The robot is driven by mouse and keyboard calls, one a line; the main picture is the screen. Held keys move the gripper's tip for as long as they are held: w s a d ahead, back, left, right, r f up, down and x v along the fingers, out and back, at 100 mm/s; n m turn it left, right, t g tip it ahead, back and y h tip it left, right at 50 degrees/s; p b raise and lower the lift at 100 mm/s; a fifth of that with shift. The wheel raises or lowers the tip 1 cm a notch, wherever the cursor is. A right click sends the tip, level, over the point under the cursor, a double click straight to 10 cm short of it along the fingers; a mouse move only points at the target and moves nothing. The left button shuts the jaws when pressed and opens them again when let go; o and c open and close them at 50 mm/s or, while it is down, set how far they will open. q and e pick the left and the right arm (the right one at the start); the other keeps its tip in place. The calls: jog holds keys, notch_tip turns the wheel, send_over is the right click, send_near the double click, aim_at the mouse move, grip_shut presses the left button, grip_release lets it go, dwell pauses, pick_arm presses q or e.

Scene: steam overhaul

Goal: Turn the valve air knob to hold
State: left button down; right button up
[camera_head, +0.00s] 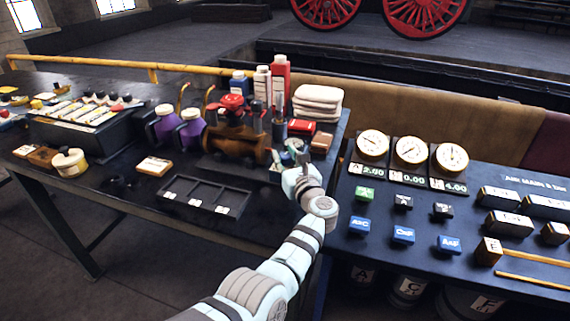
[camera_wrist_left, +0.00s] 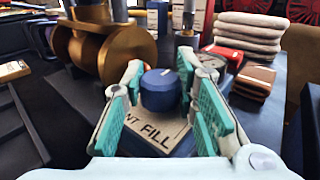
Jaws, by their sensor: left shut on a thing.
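A dark blue round knob (camera_wrist_left: 160,90) stands on a tan plate (camera_wrist_left: 150,132) in the left wrist view. The plate's visible lettering reads "NT FILL"; the rest is hidden, and I see no "hold" mark. My left gripper (camera_wrist_left: 163,82) has its teal-padded fingers on both sides of the knob and is shut on it. In the head view my left gripper (camera_head: 293,160) is at the right end of the workbench, just right of the brown valve body (camera_head: 236,146) with red handwheel. The knob is too small and covered to make out there. My right gripper is out of view.
Folded cloths (camera_head: 318,101) and a red box (camera_head: 301,127) stand close behind the gripper. A black compartment tray (camera_head: 206,195) lies to the left. Round gauges (camera_head: 410,150) and labelled blocks occupy the table at right.

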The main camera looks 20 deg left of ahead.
aim_at(285, 155)
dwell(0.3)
pick_arm(q)
jog(key=c, duration=1.2)
grip_release()
jog(key=shift+c, duration=0.2)
notch_tip(285, 155, up, 10)
jog(key=shift+r, duration=0.1)
